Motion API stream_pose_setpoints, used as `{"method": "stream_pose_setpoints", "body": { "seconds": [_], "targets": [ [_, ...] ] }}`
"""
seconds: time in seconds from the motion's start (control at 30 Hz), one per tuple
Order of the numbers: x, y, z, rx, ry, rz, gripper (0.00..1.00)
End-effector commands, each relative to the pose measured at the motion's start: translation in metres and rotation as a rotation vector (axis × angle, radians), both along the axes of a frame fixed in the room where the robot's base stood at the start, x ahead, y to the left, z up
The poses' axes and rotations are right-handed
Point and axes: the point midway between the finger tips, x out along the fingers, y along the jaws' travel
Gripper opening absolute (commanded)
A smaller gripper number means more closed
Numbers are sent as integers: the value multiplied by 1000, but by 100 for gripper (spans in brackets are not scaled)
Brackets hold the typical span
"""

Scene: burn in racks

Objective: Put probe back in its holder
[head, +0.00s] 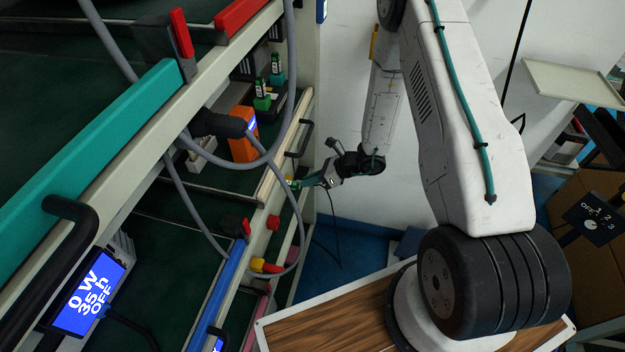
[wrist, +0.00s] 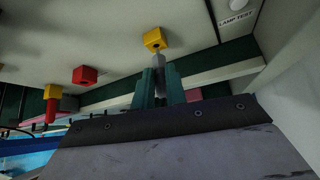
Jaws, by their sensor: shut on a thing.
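My gripper (head: 301,183) is at the rack's front edge in the head view. In the wrist view its two green fingers (wrist: 158,86) are closed around a slim grey probe (wrist: 158,64). The probe points at a yellow block (wrist: 155,40) with a dark hole in its face. The probe's end overlaps the block's lower edge; I cannot tell whether it touches or enters it. A red block (wrist: 85,75) with a hole is to the left. Further left, a second yellow block (wrist: 53,91) has a red piece (wrist: 51,111) in it; this pair shows in the head view (head: 266,266).
Grey cables (head: 208,210) loop in front of the rack at left. An orange box (head: 243,140) and green connectors (head: 262,97) sit on the shelf. A black handle (head: 301,138) juts from the rack edge near my gripper. Open blue floor (head: 350,245) lies below.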

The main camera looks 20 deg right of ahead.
Motion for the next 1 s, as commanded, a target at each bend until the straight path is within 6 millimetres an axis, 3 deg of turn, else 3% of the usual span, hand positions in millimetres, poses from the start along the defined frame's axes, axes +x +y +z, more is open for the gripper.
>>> {"method": "stream_pose_setpoints", "body": {
  "seconds": [0.77, 0.8, 0.87, 1.0],
  "targets": [
    [9, 13, 0, 0, 0, 1, 0],
    [9, 13, 0, 1, 0, 1, 22],
    [9, 13, 0, 1, 0, 1, 38],
    [9, 13, 0, 1, 0, 1, 39]
  ]
}}
